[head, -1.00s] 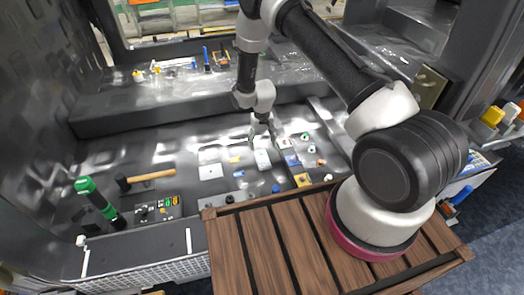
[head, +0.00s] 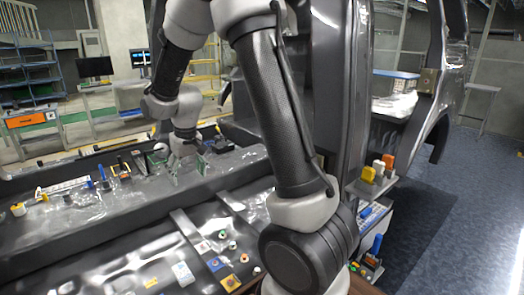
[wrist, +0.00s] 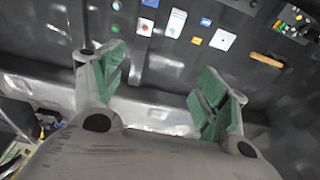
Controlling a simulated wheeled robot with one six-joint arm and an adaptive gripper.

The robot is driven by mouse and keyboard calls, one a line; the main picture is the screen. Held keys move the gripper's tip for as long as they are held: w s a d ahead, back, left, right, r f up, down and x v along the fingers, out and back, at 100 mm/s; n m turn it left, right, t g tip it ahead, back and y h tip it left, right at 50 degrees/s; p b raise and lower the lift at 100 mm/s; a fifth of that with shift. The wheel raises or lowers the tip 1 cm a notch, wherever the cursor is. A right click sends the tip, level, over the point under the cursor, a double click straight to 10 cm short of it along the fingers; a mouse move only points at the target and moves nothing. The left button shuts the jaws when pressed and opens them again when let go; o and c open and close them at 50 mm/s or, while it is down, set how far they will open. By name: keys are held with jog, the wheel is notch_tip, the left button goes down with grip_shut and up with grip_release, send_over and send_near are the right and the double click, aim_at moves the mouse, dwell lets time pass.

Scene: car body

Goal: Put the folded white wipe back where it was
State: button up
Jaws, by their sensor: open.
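My gripper (head: 188,168) is open, its green-padded fingers spread, near the raised ledge behind the car floor in the head view. In the wrist view my gripper (wrist: 160,65) has nothing between its fingers. A flat white square piece (wrist: 222,40) lies on the dark car floor, beyond the right fingertip. A white rectangular piece with a blue patch (wrist: 176,22) lies to its left, and it also shows in the head view (head: 183,273). I cannot tell for sure which of these is the folded wipe. Both lie apart from my gripper.
Several small parts lie around them, including a yellow piece (head: 230,283). A wooden-handled hammer (wrist: 266,60) lies to the right in the wrist view. The ledge (head: 120,205) carries tools and clear plastic. A dark pillar (head: 340,90) stands right of my arm.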

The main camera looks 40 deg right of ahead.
jog(key=s+d+r+t, duration=0.1)
jog(key=s+d+r, duration=0.2)
jog(key=s+r, duration=0.4)
jog(key=s+d+r, duration=0.2)
jog(key=s+r, duration=0.4)
jog(key=s, duration=0.1)
jog(key=s+d+r, duration=0.1)
jog(key=s, duration=0.6)
jog(key=s+d+r+t, duration=0.1)
jog(key=s, duration=0.6)
jog(key=shift+s+d+r, duration=0.15)
jog(key=shift+d+r, duration=0.1)
jog(key=shift+r, duration=0.1)
